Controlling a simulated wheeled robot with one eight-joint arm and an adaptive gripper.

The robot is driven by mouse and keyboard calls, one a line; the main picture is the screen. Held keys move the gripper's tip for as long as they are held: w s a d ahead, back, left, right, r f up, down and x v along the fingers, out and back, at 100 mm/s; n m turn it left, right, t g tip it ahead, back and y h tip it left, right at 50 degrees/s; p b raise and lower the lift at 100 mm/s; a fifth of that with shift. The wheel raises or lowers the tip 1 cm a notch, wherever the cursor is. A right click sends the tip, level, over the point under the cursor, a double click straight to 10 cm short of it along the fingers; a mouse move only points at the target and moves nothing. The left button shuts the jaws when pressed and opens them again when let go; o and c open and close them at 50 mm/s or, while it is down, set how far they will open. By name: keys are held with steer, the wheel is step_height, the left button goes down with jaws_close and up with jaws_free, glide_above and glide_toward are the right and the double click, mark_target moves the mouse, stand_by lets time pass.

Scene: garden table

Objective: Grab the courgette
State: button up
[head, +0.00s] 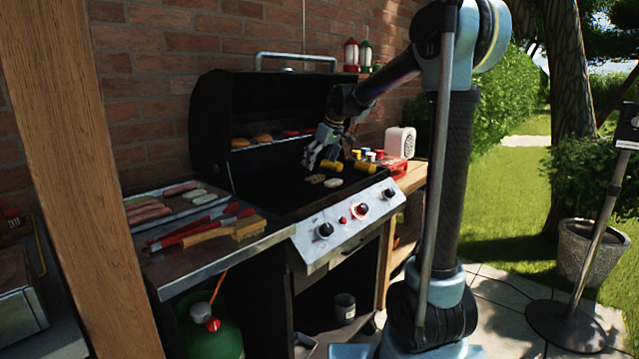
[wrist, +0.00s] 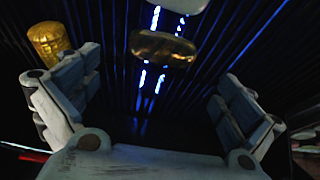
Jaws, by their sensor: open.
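My gripper (head: 318,156) is open and empty over the black grill grate of the barbecue (head: 300,205). In the wrist view its two fingers (wrist: 158,85) stand wide apart. A brown, oblong slice (wrist: 162,48) lies on the grate beyond the gap between them; in the head view it is a small brown piece (head: 314,179). A pale round slice (head: 333,183) lies beside it, partly cut off at the top of the wrist view (wrist: 180,5). I cannot tell for sure which of these is courgette. Pale green slices (head: 197,196) lie on the side tray.
Yellow corn pieces (head: 366,167) lie on the grate; one is close to my left finger in the wrist view (wrist: 50,42). A raised rack (head: 265,140) with buns is behind. The open lid (head: 240,100), tongs (head: 195,228) and a brush (head: 248,228) are at left.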

mark_target(314, 177)
steer(key=shift+x, duration=2.65)
steer(key=shift+s, duration=0.1)
steer(key=shift+c, duration=0.6)
steer(key=c, duration=1)
steer(key=shift+c, duration=0.2)
steer(key=shift+r, duration=0.15)
